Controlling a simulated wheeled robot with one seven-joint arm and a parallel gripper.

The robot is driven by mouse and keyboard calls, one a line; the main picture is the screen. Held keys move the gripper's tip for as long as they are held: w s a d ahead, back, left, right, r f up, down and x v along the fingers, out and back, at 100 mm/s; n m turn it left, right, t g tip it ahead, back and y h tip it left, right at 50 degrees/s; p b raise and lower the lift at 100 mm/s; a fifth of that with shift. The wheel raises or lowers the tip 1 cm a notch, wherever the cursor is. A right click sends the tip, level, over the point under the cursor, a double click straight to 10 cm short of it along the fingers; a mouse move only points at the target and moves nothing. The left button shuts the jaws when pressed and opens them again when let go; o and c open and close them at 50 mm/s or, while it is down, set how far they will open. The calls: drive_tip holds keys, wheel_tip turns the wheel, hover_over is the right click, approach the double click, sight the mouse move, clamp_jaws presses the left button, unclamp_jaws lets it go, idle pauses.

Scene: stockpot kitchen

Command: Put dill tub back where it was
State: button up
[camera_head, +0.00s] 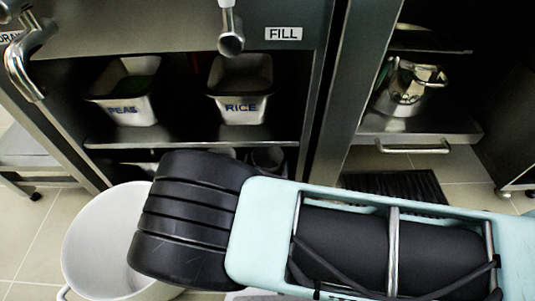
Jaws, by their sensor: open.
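No tub marked dill shows in this view. A tub lettered PEAS (124,108) with something green inside stands on the shelf (180,135) under the counter. A tub lettered RICE (240,106) stands to its right on the same shelf. My own arm, teal and black, crosses the lower right and middle of the picture and hides much of what lies behind it. My gripper is not visible, so what is at it cannot be seen.
A large white pot (95,245) stands at the lower left, partly behind my arm. A tap (231,42) hangs by the FILL label (283,34), and a bent pipe (22,70) is at the left. A metal pot (408,88) stands in the right-hand cabinet. A dark floor grate (395,187) lies below.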

drive_tip(key=p+v, duration=0.3)
drive_tip(key=v, duration=0.6)
drive_tip(key=w+a+r+g+y, duration=0.2)
drive_tip(key=a+g, duration=0.1)
drive_tip(key=w+a+r+g, duration=0.1)
drive_tip(key=g, duration=0.1)
drive_tip(key=shift+w+a+y, duration=0.35)
drive_tip(key=shift+y, duration=0.05)
drive_tip(key=s+a+r+n+g+y, duration=0.1)
drive_tip(key=s+r+n+g+y, duration=0.2)
drive_tip(key=r, duration=0.5)
drive_tip(key=s+a+r+n+g+y, duration=0.1)
drive_tip(key=r+g+y, duration=0.2)
drive_tip(key=r+g, duration=0.3)
drive_tip(key=s+d+r+n+g+h, duration=0.1)
drive_tip(key=s+d+r+n+h, duration=0.1)
drive_tip(key=s+d+r, duration=0.4)
drive_tip(key=s+d+r+n+g+h, duration=0.1)
drive_tip(key=s+d+r+n, duration=0.3)
drive_tip(key=d, duration=1.1)
wheel_tip(320, 180, up, 2)
drive_tip(key=shift+s+d+r+g+h, duration=0.1)
drive_tip(key=shift+s+d+g+h, duration=0.3)
drive_tip(key=shift+s+g, duration=0.5)
drive_tip(key=shift+s, duration=0.15)
